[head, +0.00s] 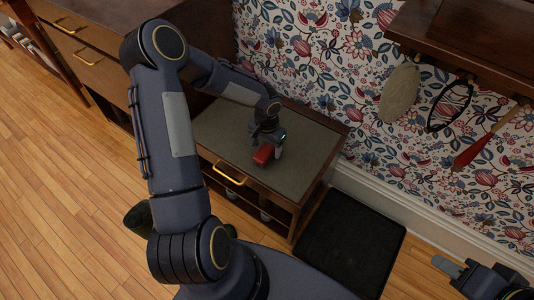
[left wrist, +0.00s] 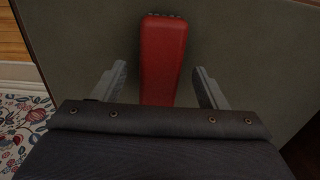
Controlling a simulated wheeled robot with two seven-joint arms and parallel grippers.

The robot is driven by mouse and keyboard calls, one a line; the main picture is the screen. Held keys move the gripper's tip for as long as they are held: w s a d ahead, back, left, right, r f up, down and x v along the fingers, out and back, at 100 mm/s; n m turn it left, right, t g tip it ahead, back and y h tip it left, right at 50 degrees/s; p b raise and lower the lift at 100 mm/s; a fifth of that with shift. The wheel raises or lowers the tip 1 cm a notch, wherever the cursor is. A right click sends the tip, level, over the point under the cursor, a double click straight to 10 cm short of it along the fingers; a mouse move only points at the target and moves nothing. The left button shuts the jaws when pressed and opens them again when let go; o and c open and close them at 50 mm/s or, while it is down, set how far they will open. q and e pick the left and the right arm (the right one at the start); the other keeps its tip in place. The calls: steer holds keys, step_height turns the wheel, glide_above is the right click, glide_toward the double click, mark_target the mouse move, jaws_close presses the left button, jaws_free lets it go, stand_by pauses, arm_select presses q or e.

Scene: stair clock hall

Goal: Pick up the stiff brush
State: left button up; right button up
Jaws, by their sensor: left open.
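The stiff brush (head: 263,154) appears as a red block lying on the grey-green top of a low wooden cabinet (head: 222,135). In the left wrist view the red brush (left wrist: 163,55) points away from me, with a row of small dark tufts at its far end. My left gripper (head: 272,148) is over the cabinet top at the brush. In the left wrist view its two fingers (left wrist: 160,76) are open, one on each side of the brush, with gaps between. My right gripper (head: 450,268) is at the lower right, away from the cabinet; its jaw opening is unclear.
A black mat (head: 350,242) lies on the wooden floor right of the cabinet. A wooden shelf (head: 470,40) on the flowered wall carries a hanging beige oval (head: 399,93), a black loop (head: 431,122) and a red-handled item (head: 472,153). Drawers (head: 85,58) stand at upper left.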

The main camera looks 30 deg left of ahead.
arm_select(q)
step_height(320, 180, down, 2)
steer(key=shift+f, duration=0.1)
steer(key=c, duration=1.2)
steer(key=shift+o, duration=0.2)
